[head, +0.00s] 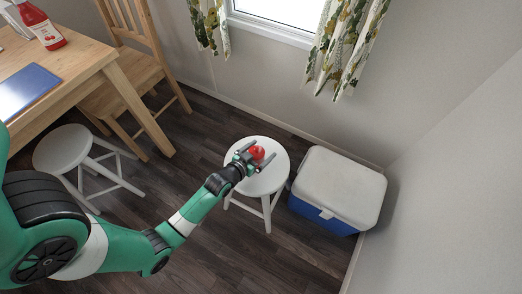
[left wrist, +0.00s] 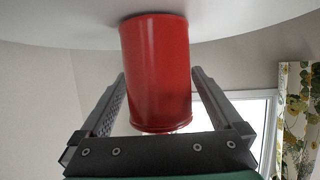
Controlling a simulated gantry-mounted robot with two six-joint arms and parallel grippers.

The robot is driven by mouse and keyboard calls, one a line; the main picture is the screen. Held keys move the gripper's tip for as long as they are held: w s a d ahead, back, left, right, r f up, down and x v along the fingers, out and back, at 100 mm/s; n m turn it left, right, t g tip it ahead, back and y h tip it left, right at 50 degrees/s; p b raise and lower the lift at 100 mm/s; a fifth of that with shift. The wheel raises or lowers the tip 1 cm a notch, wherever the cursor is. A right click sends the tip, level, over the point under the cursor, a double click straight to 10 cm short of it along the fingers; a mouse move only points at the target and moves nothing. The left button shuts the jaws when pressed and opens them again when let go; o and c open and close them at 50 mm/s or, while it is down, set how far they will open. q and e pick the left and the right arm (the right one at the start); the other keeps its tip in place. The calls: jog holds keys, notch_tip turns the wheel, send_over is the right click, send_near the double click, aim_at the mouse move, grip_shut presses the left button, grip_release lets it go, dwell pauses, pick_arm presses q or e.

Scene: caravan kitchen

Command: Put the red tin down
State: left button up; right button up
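The red tin (head: 257,153) stands on the round white stool top (head: 274,180) beside the blue cool box. My left gripper (head: 262,153) reaches over the stool with a finger on each side of the tin. In the left wrist view the red tin (left wrist: 157,75) sits between the fingers of my left gripper (left wrist: 158,75), its end against the white stool top (left wrist: 60,22). The fingers are spread, with narrow gaps beside the tin, so the gripper looks open around it. My right gripper is not in view.
A blue cool box with a white lid (head: 340,185) stands close to the stool's right. Another white stool (head: 62,148) is at the left. The wooden table (head: 85,62) holds a red bottle (head: 42,27) and a blue tablet-like item (head: 24,90); a wooden chair (head: 140,70) stands behind.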

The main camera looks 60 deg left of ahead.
pick_arm(q)
jog(key=shift+r, duration=0.25)
jog(key=p+v, duration=0.4)
jog(key=v, duration=0.8)
jog(key=shift+f, duration=0.1)
